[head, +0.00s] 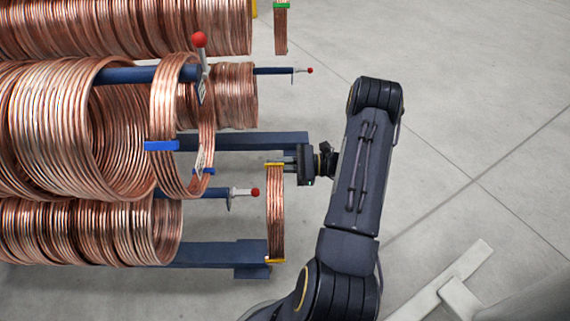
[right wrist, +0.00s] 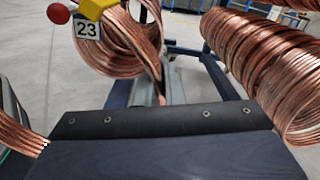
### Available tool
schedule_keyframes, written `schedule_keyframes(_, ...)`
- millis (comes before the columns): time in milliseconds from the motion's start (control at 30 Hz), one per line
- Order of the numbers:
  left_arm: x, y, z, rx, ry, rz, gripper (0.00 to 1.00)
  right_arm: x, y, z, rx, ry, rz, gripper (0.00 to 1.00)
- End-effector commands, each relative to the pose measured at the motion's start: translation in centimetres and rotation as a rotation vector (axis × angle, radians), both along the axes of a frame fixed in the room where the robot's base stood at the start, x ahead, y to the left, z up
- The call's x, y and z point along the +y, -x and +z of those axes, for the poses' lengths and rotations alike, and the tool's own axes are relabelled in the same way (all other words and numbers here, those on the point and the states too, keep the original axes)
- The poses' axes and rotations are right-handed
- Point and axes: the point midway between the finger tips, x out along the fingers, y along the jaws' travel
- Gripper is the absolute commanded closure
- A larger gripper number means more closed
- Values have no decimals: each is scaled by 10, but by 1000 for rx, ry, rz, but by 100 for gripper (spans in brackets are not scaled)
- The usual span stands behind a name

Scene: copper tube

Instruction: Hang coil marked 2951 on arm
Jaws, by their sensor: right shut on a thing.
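My right gripper (head: 284,166) is shut on the top of a narrow copper coil with yellow bands (head: 276,215). The coil hangs upright, seen nearly edge-on, a little right of the ball-tipped end of the lower blue arm (head: 218,193), apart from it in the picture. No number shows on this coil, so I cannot tell whether it is marked 2951. In the right wrist view, copper strands (right wrist: 18,134) show at the left edge; the dark gripper body fills the bottom and its fingertips are hidden. My left gripper is not in view.
A blue-banded coil (head: 162,120) with white tags hangs on the upper arm (head: 135,74), tipped by a red ball. Another arm (head: 275,71) sticks out behind. Large coil stacks (head: 100,232) fill the left. A tag (right wrist: 88,28) reads 23.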

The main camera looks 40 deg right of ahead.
Motion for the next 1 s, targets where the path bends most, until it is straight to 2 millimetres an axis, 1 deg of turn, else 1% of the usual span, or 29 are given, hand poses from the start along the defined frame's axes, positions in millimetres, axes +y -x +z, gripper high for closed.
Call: schedule_keyframes(1000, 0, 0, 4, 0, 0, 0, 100, 56, -53, 0, -1, -4, 2, 100)
